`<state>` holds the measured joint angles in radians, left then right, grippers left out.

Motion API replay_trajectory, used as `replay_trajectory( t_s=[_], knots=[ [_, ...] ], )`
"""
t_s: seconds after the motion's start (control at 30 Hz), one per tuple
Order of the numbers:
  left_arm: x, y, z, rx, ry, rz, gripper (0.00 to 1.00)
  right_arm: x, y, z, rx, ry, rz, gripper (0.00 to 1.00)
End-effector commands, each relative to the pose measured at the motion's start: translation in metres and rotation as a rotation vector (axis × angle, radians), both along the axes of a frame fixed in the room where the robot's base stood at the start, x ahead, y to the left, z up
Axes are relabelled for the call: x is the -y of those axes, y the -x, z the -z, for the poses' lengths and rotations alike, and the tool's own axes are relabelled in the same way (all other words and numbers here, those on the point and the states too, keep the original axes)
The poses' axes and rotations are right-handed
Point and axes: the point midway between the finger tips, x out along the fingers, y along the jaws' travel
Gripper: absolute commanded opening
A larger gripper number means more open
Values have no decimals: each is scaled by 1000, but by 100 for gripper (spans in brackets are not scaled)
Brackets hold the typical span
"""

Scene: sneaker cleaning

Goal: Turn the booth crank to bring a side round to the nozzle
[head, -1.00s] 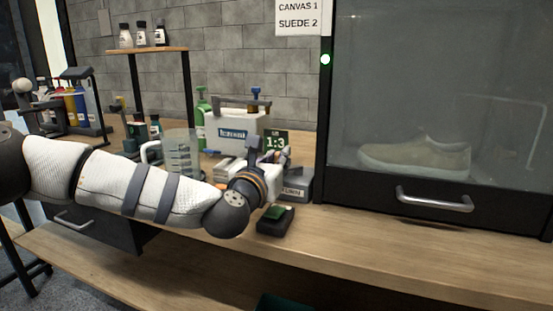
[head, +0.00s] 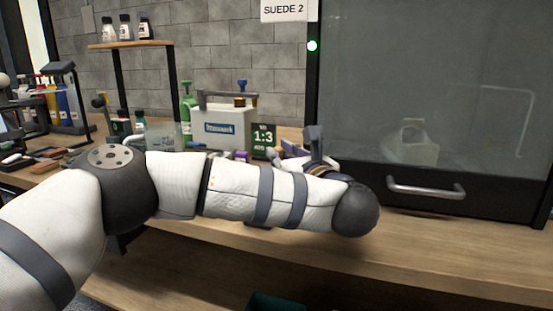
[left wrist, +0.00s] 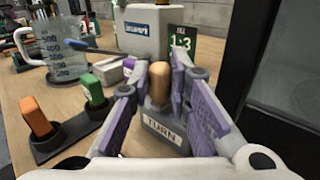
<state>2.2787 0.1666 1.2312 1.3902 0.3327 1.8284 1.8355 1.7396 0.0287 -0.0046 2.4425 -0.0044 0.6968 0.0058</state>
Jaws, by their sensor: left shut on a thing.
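The booth (head: 432,85) stands at the right of the head view, with a glass front and a metal handle. Inside it the pale sneaker (head: 408,143) is dim and seen nearly end-on. My left arm reaches across the head view, and my left gripper (head: 316,152) is beside the booth's left edge. In the left wrist view my left gripper (left wrist: 160,88) is shut on the crank knob (left wrist: 160,82), a brown rounded grip. A grey block with a TURN label (left wrist: 165,133) sits just below it. The nozzle cannot be made out. My right gripper is out of view.
A white caddy (head: 225,130) and a green 1:3 sign (head: 263,141) stand behind my left arm. A measuring jug (left wrist: 62,55) and a stand with orange and green pieces (left wrist: 75,130) are left of the gripper. The bench front (head: 400,240) is clear.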

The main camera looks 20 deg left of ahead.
Motion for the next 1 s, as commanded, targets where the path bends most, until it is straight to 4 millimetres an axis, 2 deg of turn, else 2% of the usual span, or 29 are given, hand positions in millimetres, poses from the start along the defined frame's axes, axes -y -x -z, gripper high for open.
replay_trajectory(
  t_s=[0.3,0.73,0.77,0.83,1.0],
  knots=[
    [5,-1,0,0,0,-76,0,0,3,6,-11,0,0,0],
    [5,-1,-1,2,-1,-83,0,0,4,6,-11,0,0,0],
    [5,-1,-1,2,-1,-83,22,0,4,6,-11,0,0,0],
    [5,-1,-1,2,-1,-83,38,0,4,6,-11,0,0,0],
    [5,-1,-1,2,-1,-83,38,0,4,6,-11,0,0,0]
  ],
)
